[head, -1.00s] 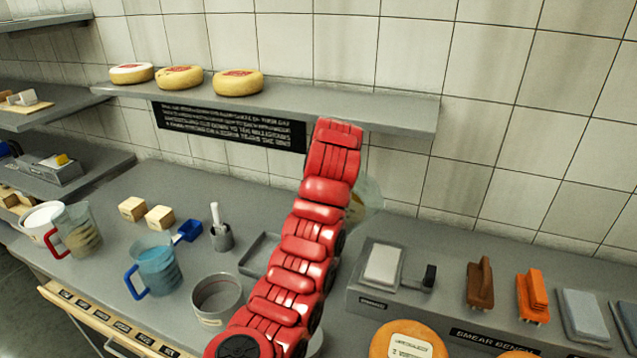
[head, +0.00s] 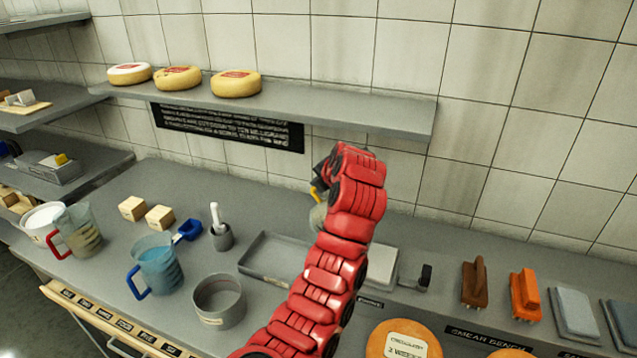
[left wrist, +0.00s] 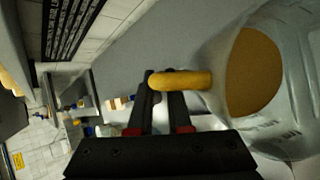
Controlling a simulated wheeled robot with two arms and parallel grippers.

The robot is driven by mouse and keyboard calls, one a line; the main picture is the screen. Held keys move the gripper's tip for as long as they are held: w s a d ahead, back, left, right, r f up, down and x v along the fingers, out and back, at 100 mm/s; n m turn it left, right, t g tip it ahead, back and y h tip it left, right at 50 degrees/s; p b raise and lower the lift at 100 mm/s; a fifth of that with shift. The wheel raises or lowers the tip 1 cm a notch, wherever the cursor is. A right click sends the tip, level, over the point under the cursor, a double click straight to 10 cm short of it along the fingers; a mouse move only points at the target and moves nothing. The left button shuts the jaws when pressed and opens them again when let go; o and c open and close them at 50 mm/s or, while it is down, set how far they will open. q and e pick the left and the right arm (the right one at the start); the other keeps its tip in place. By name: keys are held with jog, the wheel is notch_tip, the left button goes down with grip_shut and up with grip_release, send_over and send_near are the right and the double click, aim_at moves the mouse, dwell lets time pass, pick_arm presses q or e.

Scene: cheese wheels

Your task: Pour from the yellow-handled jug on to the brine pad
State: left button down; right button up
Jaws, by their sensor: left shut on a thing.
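My left gripper (head: 322,178) is raised over the back of the bench and shut on the yellow handle (left wrist: 182,80) of a clear jug (left wrist: 292,105). In the left wrist view the handle lies between the fingertips (left wrist: 163,84), and a tan round area shows in the jug. In the head view only a sliver of the jug (head: 316,217) shows left of my red arm, so its tilt is unclear. A pale block (head: 384,266) on a grey stand, perhaps the brine pad, is right of my arm and partly hidden. My right gripper is out of view.
A shallow grey tray (head: 258,262) lies left of my arm, partly covered by it. A round grey pot (head: 220,312), a blue-handled jug (head: 160,268) and a red-handled jug (head: 84,238) stand further left. A wall shelf (head: 390,118) overhangs behind. Brushes (head: 474,285) are at right.

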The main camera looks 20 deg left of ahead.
pick_arm(q)
jog(key=shift+d+r+y+p, duration=0.35)
jog(key=shift+y+p, duration=0.15)
jog(key=shift+p, duration=0.7)
jog(key=shift+s+d+r+t+y+p, duration=0.1)
jog(key=shift+d+t+y+p, duration=0.2)
jog(key=shift+p, duration=0.4)
jog(key=shift+r+p, duration=0.1)
jog(key=shift+p, duration=0.25)
jog(key=shift+s+d, duration=0.1)
jog(key=shift+d, duration=0.05)
jog(key=shift+d+m+t+y+b, duration=0.2)
jog(key=shift+m+t+y+b, duration=0.1)
jog(key=shift+b, duration=0.1)
jog(key=shift+s+d+r+b, duration=0.1)
jog(key=shift+d+r+b, duration=0.05)
jog(key=shift+b, duration=0.25)
